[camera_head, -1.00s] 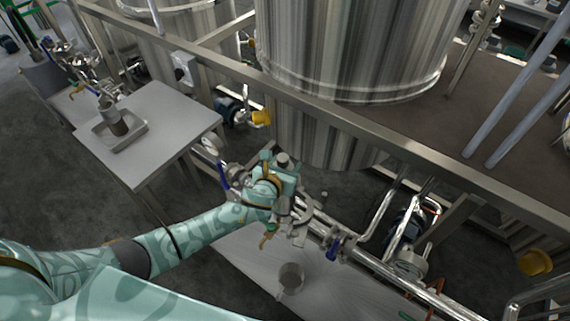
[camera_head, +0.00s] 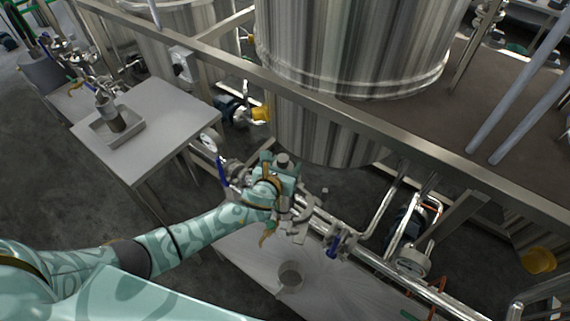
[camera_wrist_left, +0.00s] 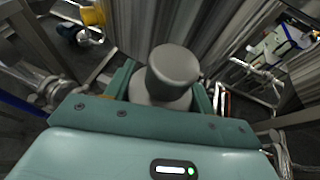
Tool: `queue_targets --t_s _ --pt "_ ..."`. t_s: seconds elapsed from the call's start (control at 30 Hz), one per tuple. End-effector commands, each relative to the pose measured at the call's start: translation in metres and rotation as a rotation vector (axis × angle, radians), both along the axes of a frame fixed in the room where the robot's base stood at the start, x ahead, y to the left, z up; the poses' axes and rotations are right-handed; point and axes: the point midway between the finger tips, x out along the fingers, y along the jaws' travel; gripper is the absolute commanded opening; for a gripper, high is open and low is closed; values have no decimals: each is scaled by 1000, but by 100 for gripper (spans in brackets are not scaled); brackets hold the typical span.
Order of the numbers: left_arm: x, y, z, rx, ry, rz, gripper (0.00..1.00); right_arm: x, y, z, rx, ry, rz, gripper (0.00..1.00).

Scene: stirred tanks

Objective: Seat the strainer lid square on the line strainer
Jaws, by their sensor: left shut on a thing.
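My left gripper (camera_head: 283,170) is over the pipe run in the middle of the head view, shut on a grey round knob, which I take for the strainer lid's (camera_head: 282,159). In the left wrist view the lid's knob (camera_wrist_left: 174,68) stands up between the two green fingers, with a wider grey part under it. The line strainer is mostly hidden beneath the gripper and wrist; a grey metal part (camera_head: 301,212) shows just beside them. I cannot tell whether the lid touches the strainer or sits square. My right gripper is not in view.
A grey cup (camera_head: 290,274) stands on the low pale surface (camera_head: 250,259) in front. A side table (camera_head: 175,112) at left holds a tray (camera_head: 96,139) with a dark cylinder. A steel frame rail (camera_head: 350,122) and a large tank (camera_head: 350,45) stand behind.

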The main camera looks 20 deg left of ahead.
Motion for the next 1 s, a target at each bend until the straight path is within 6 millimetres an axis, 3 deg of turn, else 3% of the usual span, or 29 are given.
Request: queue_targets --t_s 0.4,0.43,0.5,0.83,1.0 --pt "1 0 -10 -1 -2 -1 20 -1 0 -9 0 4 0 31" --pt "0 0 -10 -1 -2 -1 63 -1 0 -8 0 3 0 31" --pt "0 0 -9 0 -1 0 80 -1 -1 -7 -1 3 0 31" --pt "-3 0 -9 1 1 0 80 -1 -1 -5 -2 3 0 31" --pt "-27 2 5 1 1 -1 80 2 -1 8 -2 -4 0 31"
